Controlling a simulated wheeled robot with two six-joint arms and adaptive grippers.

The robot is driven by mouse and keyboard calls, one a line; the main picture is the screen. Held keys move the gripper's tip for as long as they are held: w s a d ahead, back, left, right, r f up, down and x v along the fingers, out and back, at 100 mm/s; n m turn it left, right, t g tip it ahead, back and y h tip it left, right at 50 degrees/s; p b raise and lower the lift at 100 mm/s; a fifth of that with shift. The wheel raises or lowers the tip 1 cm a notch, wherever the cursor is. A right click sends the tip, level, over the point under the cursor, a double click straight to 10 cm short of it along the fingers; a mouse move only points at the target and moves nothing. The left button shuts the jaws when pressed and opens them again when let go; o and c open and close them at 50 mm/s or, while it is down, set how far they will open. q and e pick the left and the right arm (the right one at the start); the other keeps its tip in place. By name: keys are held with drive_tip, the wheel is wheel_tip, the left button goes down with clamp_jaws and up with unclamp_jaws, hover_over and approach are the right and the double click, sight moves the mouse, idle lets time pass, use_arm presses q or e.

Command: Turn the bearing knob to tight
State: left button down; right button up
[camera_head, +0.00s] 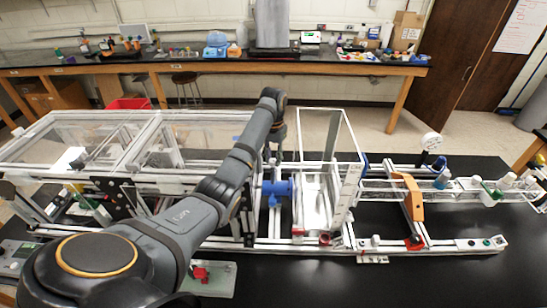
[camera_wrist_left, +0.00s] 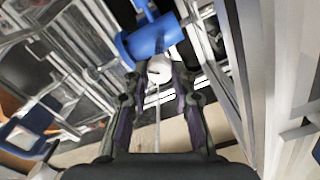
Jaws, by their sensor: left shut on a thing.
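My left gripper (camera_wrist_left: 157,75) has its two dark fingers closed around a small pale round knob (camera_wrist_left: 160,68), which appears to be the bearing knob. A blue cylindrical part (camera_wrist_left: 150,40) sits just beyond the fingertips in the left wrist view. What seems to be the same blue part (camera_head: 279,188) is in the middle of the frame in the head view. There my left arm reaches in from the lower left, and its far end hides the fingertips and the knob. No tight or loose marking is readable. My right gripper is not in view.
The aluminium extrusion frame (camera_head: 275,246) spans the black table, with clear panels at left and a tall clear box (camera_head: 327,137) near the middle. A round white gauge (camera_head: 431,142) and an orange bracket (camera_head: 408,195) stand at right. The front right tabletop is clear.

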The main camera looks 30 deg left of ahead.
use_arm(q)
drive_tip(key=shift+r, duration=0.25)
idle(0.3)
drive_tip(key=c, duration=1.5)
unclamp_jaws()
drive_tip(key=o, duration=0.4)
drive_tip(key=shift+s, duration=0.15)
drive_tip(key=shift+f, duration=0.15)
